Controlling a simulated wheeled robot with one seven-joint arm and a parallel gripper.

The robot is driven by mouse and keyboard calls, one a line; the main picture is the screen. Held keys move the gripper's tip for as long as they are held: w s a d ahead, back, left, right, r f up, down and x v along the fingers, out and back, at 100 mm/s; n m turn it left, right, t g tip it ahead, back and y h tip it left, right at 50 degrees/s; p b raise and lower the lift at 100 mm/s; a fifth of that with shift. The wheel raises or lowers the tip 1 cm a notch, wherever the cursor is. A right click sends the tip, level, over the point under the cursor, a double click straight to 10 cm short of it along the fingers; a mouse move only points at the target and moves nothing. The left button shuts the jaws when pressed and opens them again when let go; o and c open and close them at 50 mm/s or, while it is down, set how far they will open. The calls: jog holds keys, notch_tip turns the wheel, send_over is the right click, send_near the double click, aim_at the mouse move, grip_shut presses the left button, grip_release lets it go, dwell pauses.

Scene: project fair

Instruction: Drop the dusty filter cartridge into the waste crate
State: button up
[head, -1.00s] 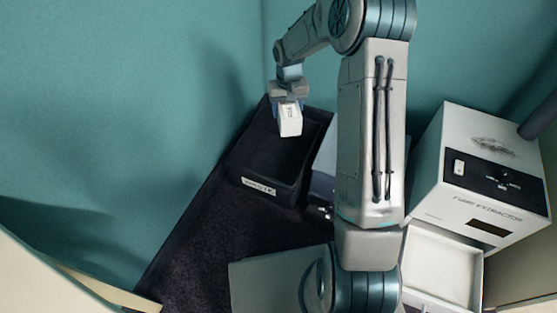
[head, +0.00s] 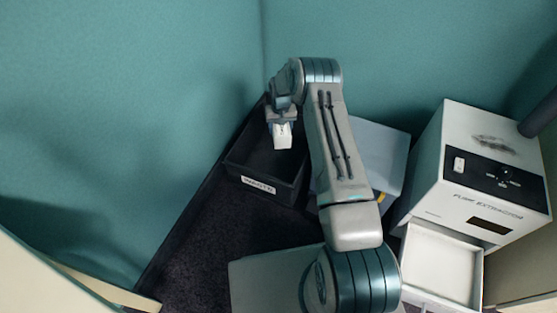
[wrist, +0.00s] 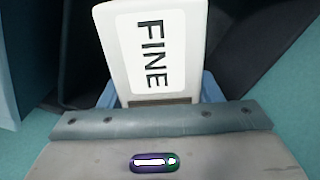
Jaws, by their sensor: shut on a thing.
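My gripper (head: 282,120) is shut on a white filter cartridge (head: 283,138). In the wrist view the cartridge (wrist: 150,45) has a label reading "FINE", with a grey-brown strip below it by the jaws. The black waste crate (head: 286,192), with a "WASTE" label on its front wall, stands on the dark surface against the teal wall. In the head view the cartridge hangs over the crate's open top, toward its back. Its exact height above the crate floor cannot be told. The cartridge's far side is hidden.
The white fume extractor (head: 470,170) stands at the right, its empty white drawer (head: 440,262) pulled out. A pale grey-blue box (head: 380,150) sits behind my arm, right of the crate. The dark surface (head: 205,240) front-left of the crate is clear.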

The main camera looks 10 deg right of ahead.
jog(key=shift+f+b, duration=1.1)
jog(key=shift+f, duration=1.7)
jog(key=o, duration=1.1)
notch_tip(320, 180, up, 14)
jog(key=p, duration=0.4)
jog(key=shift+p, duration=0.3)
jog(key=shift+f, duration=0.1)
